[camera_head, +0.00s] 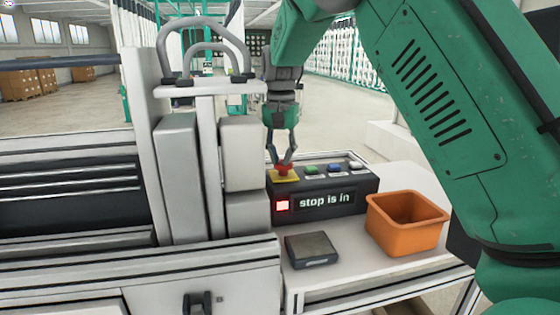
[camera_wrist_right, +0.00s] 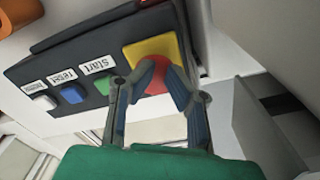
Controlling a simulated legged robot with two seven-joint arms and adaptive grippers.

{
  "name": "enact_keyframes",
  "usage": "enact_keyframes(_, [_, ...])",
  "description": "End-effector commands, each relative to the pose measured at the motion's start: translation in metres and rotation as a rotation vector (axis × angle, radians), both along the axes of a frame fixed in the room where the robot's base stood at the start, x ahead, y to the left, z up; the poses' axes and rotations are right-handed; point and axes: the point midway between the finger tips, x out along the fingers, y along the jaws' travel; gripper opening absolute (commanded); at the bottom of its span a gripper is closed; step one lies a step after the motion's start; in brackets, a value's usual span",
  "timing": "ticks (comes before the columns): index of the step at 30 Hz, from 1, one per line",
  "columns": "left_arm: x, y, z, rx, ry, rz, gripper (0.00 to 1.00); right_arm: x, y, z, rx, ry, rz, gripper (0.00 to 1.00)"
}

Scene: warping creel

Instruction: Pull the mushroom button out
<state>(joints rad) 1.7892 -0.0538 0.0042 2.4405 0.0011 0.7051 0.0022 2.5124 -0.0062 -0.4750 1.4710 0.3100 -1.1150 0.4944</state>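The red mushroom button (camera_head: 284,169) sits on a yellow plate (camera_head: 286,177) at the left end of a dark control box (camera_head: 318,207). The box's display reads "stop is in", beside a lit red square. My right gripper (camera_head: 283,162) points down at the button. In the right wrist view, its two fingertips (camera_wrist_right: 161,72) converge on either side of the button (camera_wrist_right: 157,82) and appear to grip it, covering part of its edge. My left gripper is not in view.
Green (camera_head: 311,169), blue (camera_head: 334,167) and white (camera_head: 356,164) buttons line the box top beside the mushroom button. An orange bin (camera_head: 405,238) and a flat dark block (camera_head: 312,250) stand in front. A grey machine frame (camera_head: 243,153) rises close to the left.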

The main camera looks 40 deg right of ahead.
Motion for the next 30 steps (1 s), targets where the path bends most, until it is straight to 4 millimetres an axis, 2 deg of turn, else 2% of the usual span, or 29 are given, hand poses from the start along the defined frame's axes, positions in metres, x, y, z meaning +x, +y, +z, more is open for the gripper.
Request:
enact_keyframes(1, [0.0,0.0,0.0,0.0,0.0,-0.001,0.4,0.001,0.0,-0.005,0.007,0.001,0.0,0.0])
enact_keyframes(11, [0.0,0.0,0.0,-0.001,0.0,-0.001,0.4,0.001,-0.001,-0.007,0.003,0.007,-0.004,0.0])
enact_keyframes(30, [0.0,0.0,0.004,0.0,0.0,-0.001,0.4,-0.001,0.0,0.008,0.002,0.004,-0.004,0.0])
